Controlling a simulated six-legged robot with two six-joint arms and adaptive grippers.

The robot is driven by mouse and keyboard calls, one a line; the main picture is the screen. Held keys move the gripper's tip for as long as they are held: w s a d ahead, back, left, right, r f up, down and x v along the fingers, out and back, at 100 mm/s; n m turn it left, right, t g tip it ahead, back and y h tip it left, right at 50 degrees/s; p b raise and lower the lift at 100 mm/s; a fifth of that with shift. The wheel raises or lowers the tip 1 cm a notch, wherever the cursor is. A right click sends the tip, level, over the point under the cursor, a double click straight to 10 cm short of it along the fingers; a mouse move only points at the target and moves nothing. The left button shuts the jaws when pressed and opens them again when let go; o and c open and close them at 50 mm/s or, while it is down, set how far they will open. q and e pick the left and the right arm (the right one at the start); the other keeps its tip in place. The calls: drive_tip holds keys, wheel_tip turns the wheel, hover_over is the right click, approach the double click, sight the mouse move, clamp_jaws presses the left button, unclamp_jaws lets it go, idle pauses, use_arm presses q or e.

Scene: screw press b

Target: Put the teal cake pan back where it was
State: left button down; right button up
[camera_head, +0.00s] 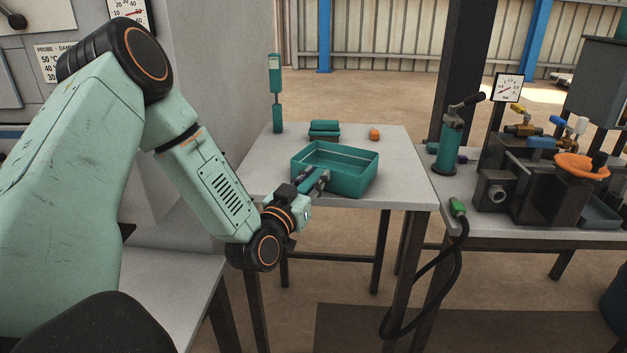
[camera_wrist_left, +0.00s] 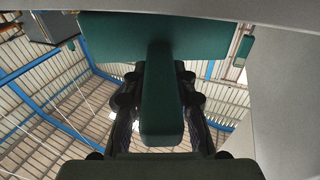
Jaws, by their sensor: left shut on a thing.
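The teal cake pan (camera_head: 350,182) is an open rectangular box, upright at the front of the middle table (camera_head: 402,190). I cannot tell whether its base touches the tabletop. My left gripper (camera_head: 318,179) reaches it from the front left and is shut on its handle at the near left side. In the left wrist view, the pan (camera_wrist_left: 105,35) fills the upper part, and its teal handle (camera_wrist_left: 161,100) runs between the fingers of the gripper (camera_wrist_left: 158,85). My right gripper is not in view.
The right bench holds a teal cylinder with a lever (camera_head: 450,145), an orange handwheel (camera_head: 581,167) and a hanging cable (camera_head: 455,270).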

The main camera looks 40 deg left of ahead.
use_arm(q)
drive_tip(key=shift+f, duration=0.1)
drive_tip(key=c, duration=1.5)
unclamp_jaws()
drive_tip(key=shift+s, duration=0.1)
drive_tip(key=o, duration=0.4)
drive_tip(key=shift+f, duration=0.1)
